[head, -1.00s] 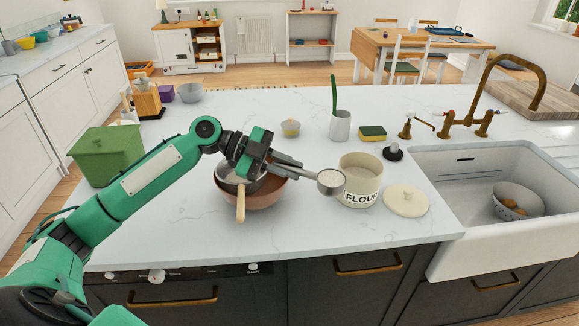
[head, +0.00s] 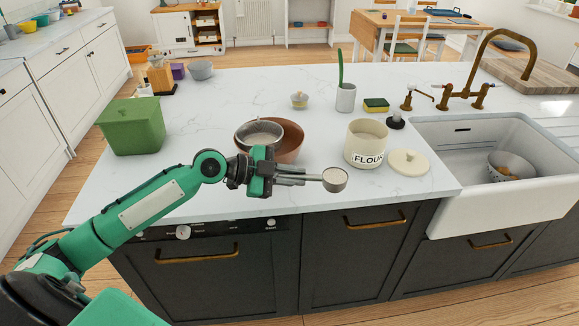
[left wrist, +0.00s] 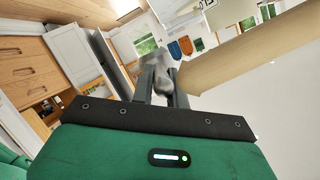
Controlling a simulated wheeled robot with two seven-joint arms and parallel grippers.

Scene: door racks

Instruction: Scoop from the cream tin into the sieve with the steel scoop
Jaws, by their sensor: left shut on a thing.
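My left gripper (head: 291,176) is shut on the steel scoop (head: 335,180), whose bowl holds white flour. The scoop is level, out over the front edge of the counter. The cream tin (head: 367,143), marked FLOUR, stands open behind it and to the right, apart from the scoop. The sieve (head: 258,136) rests in the brown bowl (head: 290,140), behind my gripper, with some white in it. In the left wrist view the gripper's fingers (left wrist: 162,88) close on a blurred grey part of the scoop. My right gripper is not seen.
The cream lid (head: 408,162) lies right of the tin, near the white sink (head: 505,197). A green bin (head: 132,125) stands at the left. The counter between bin and bowl is clear.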

